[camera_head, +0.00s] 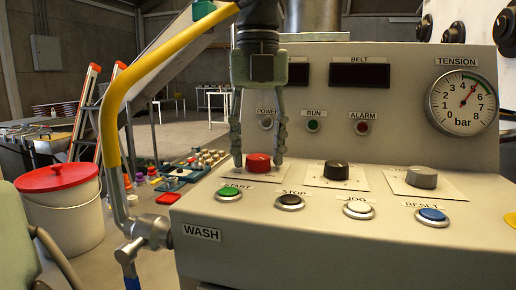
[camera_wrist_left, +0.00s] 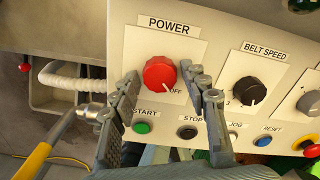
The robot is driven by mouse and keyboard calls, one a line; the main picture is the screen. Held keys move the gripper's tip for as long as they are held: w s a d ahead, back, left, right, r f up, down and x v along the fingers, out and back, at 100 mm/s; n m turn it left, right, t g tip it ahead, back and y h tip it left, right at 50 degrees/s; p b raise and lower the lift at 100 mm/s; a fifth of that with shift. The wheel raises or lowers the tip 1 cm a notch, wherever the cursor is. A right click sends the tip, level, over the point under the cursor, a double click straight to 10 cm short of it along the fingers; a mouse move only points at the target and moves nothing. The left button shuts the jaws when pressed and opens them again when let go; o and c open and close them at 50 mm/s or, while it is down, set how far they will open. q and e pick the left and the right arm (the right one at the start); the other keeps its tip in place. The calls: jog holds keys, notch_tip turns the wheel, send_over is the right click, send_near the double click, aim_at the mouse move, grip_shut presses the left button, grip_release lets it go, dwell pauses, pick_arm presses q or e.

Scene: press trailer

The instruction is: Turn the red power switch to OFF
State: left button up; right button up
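The red power switch (camera_head: 258,163) is a round knob on the sloped front of the grey control panel. In the left wrist view the red knob (camera_wrist_left: 160,73) sits on a white plate below the word POWER. The word OFF shows at its lower right, and a small pale mark on the knob's lower right lies near it. My left gripper (camera_head: 258,156) points down at the knob, its fingers apart on either side. In the wrist view my left fingertips (camera_wrist_left: 160,71) flank the knob with small gaps visible. My right gripper is not in view.
A black belt speed knob (camera_head: 336,170) and a grey knob (camera_head: 422,177) sit to the right. Green START (camera_head: 229,194), black STOP (camera_head: 290,201), JOG and RESET buttons line the front edge. A yellow-sleeved pipe (camera_head: 155,65) rises left of the panel.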

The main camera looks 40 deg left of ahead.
aim_at(258, 157)
pick_arm(q)
jog(key=shift+o, duration=0.6)
notch_tip(258, 157, up, 12)
dwell(0.7)
